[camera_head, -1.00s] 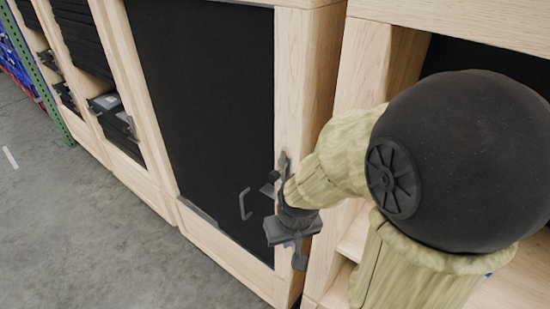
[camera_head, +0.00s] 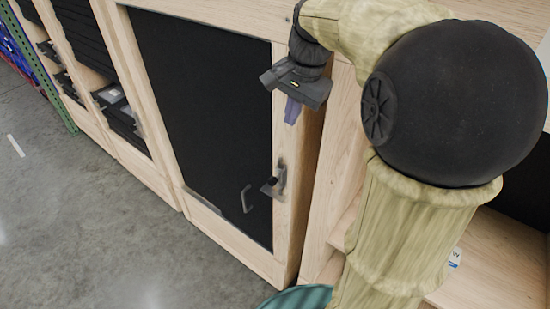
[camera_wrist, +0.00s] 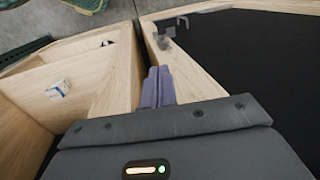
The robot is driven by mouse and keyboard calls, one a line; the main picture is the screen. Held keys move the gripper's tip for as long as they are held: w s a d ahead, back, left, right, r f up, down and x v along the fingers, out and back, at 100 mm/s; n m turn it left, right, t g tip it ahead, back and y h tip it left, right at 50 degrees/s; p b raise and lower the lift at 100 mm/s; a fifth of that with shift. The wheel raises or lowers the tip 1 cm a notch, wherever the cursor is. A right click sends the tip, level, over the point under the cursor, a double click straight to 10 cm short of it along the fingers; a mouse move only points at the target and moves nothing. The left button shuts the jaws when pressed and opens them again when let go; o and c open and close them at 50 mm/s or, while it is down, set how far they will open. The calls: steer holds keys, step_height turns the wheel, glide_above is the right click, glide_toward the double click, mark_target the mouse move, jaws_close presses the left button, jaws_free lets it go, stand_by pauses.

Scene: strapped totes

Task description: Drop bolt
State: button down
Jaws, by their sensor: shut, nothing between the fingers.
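The bolt (camera_head: 272,183) is a small dark grey latch with a knob, on the light wood frame at the right edge of the black-panelled door (camera_head: 205,110). In the wrist view the bolt (camera_wrist: 166,36) shows near the top, beyond the fingertips. My gripper (camera_head: 292,112) is above the bolt, apart from it, pointing down near the upper part of the same frame. Its purple-grey fingers (camera_wrist: 158,84) are together with nothing between them. The bolt's exact position in its keeper is too small to tell.
A grey pull handle (camera_head: 246,199) sits on the black panel left of the bolt. Clear concrete floor (camera_head: 90,230) lies in front of the units.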

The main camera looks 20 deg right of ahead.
mark_target(275, 184)
steer(key=shift+r, duration=0.75)
steer(key=w+a+f+p, duration=0.1)
steer(key=f, duration=0.7)
steer(key=w+f+p, duration=0.1)
steer(key=f+p, duration=0.1)
steer(key=f, duration=0.5)
steer(key=w+a+f+p, duration=0.1)
steer(key=w+f+p, duration=0.1)
steer(key=f, duration=0.6)
steer(key=shift+a+f, duration=0.3)
steer(key=shift+s+f, duration=0.1)
step_height(275, 184, down, 3)
steer(key=shift+f+b, duration=0.15)
steer(key=shift+b, duration=1.1)
steer(key=shift+s, duration=0.15)
